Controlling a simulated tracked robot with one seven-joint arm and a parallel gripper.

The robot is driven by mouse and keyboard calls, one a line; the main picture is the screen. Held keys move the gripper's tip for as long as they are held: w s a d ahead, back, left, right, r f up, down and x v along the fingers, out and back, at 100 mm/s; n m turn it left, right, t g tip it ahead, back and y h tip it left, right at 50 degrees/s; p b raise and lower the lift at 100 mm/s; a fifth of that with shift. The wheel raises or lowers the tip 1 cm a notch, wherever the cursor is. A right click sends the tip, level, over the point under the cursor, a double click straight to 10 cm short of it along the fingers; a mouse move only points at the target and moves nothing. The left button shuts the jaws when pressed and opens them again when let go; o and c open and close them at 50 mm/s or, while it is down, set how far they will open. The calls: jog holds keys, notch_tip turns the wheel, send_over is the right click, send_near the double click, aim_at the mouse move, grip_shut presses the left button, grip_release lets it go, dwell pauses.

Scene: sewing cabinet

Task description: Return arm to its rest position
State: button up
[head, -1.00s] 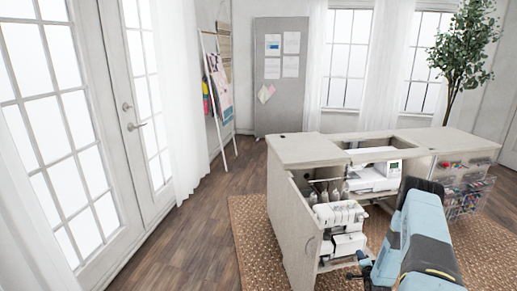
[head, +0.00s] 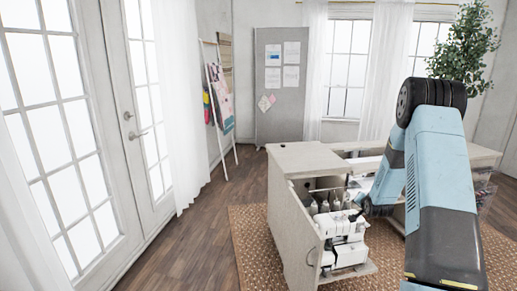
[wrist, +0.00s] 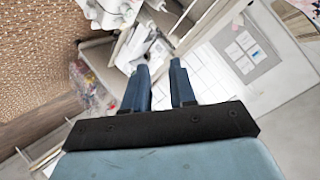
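My gripper (head: 362,203) hangs at the end of my blue arm, in front of the sewing cabinet (head: 305,157) in the head view. It is small there, and partly merges with the clutter behind it. In the wrist view the two dark blue fingers of my gripper (wrist: 161,75) stand apart with nothing between them. My arm is bent, with its black joint raised high at the right of the head view.
The cabinet's left door (head: 299,238) stands open beside a white machine (head: 344,252) and several thread cones. A woven rug (head: 255,245) lies beneath. A grey board (head: 282,110), ladder rack (head: 221,120) and plant (head: 462,50) stand behind. The wooden floor (head: 190,245) at left is clear.

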jog(key=s+a+r+n+g, duration=0.1)
jog(key=s+a+r, duration=0.4)
jog(key=r, duration=0.4)
jog(key=s+a+r+n+g, duration=0.1)
jog(key=s+a+r+n, duration=0.15)
jog(key=s+r, duration=0.55)
jog(key=s+a+r+n+g, duration=0.1)
jog(key=s+a+r, duration=0.35)
jog(key=r, duration=0.65)
jog(key=s+a+r+n+g, duration=0.1)
jog(key=s+a+r+n, duration=0.1)
jog(key=s, duration=1.4)
jog(key=s+a+r+n+g+y, duration=0.1)
jog(key=s+a+r, duration=0.3)
jog(key=s, duration=1.2)
jog(key=a+n+g, duration=0.1)
jog(key=a, duration=0.1)
jog(key=shift+s+a, duration=0.3)
jog(key=shift+a, duration=0.05)
jog(key=shift+s, duration=0.15)
